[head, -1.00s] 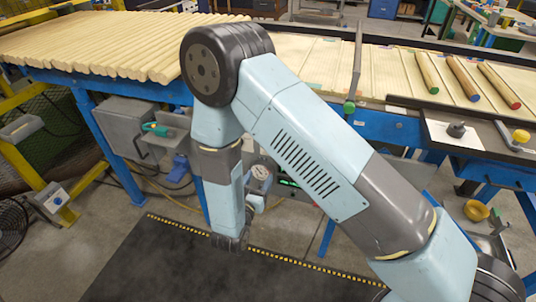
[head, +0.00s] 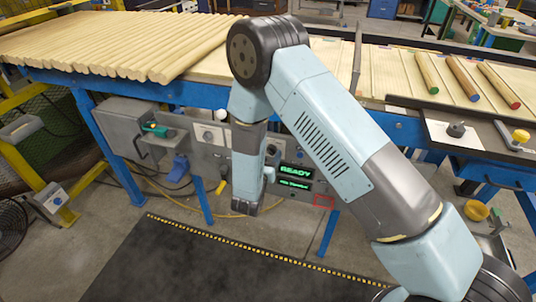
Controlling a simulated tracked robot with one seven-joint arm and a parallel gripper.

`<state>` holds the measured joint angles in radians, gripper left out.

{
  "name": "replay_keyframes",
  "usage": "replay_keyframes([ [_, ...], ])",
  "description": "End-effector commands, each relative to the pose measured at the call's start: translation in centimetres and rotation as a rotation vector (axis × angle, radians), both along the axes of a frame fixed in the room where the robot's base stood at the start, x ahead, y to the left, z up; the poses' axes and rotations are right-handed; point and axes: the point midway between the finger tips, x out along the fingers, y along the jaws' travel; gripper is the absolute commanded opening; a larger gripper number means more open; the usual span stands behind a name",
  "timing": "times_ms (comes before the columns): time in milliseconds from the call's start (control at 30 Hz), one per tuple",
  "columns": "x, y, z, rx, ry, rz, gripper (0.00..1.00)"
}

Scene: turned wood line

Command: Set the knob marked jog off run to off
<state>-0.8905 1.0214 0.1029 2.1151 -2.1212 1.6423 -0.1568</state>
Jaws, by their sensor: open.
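A grey control panel (head: 211,158) hangs under the table's blue front rail, partly behind my arm. A small dark round knob or switch (head: 208,136) sits on a pale plate on it; its marking is too small to read, so I cannot tell if it is the jog off run knob or where it points. A display (head: 296,171) right of my forearm glows green with "READY". My arm bends down in front of the panel. My gripper's fingers are hidden behind my wrist, so their distance to the panel does not show.
Dowels (head: 120,45) cover the table's left. A dark mat (head: 200,265) lies on open floor.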

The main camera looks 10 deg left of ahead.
Motion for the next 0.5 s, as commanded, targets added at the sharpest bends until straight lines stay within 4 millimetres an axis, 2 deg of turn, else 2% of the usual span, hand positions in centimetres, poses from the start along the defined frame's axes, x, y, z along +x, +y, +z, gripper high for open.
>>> replay_keyframes([
  [133,0.81,-0.06,-0.01,0.000,0.000,0.000,0.63],
  [433,0.92,-0.06,-0.01,-0.001,0.001,0.001,0.63],
  [500,0.91,-0.06,-0.01,-0.001,0.001,0.001,0.56],
])
